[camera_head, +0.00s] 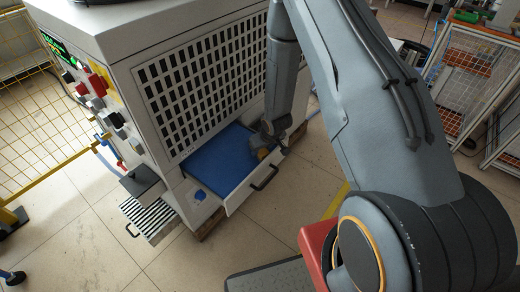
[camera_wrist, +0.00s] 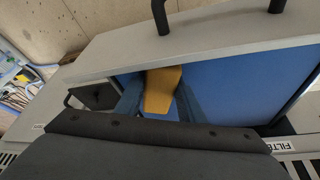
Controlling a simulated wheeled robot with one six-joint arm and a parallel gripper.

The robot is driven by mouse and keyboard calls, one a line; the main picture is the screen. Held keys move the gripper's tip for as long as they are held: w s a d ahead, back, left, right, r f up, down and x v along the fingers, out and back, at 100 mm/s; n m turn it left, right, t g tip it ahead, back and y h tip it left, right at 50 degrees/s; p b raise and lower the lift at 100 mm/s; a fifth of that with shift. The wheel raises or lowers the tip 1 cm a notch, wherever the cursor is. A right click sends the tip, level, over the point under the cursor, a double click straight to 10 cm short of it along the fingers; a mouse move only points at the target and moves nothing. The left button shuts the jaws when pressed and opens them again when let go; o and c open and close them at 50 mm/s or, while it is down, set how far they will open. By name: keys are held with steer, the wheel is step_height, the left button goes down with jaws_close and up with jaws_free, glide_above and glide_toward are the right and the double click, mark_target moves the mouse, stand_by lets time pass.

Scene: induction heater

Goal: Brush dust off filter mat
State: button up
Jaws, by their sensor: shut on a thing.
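The blue filter mat (camera_head: 215,158) lies in a pulled-out white drawer (camera_head: 238,196) low on the heater cabinet. It also fills much of the wrist view (camera_wrist: 240,85). My gripper (camera_head: 268,138) is at the right end of the drawer, over the mat. It is shut on a yellow-orange brush (camera_wrist: 161,88), which shows between the fingers in the wrist view. A bit of the brush (camera_head: 263,152) shows in the head view. Its bristles are hidden, so I cannot tell whether they touch the mat. No dust can be made out on the mat.
The drawer front has a black handle (camera_head: 264,178). The cabinet's perforated grille (camera_head: 200,80) rises right behind the drawer. A second, striped drawer (camera_head: 152,218) stands open at the lower left. A yellow mesh fence (camera_head: 40,125) is at left. The floor in front is partly clear.

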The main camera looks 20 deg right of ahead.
steer(key=shift+r+p, duration=2.1)
steer(key=shift+r, duration=0.85)
steer(key=shift+s+r+p, duration=0.1)
steer(key=shift+r+p, duration=1.05)
steer(key=shift+r, duration=0.4)
steer(key=shift+f, duration=0.1)
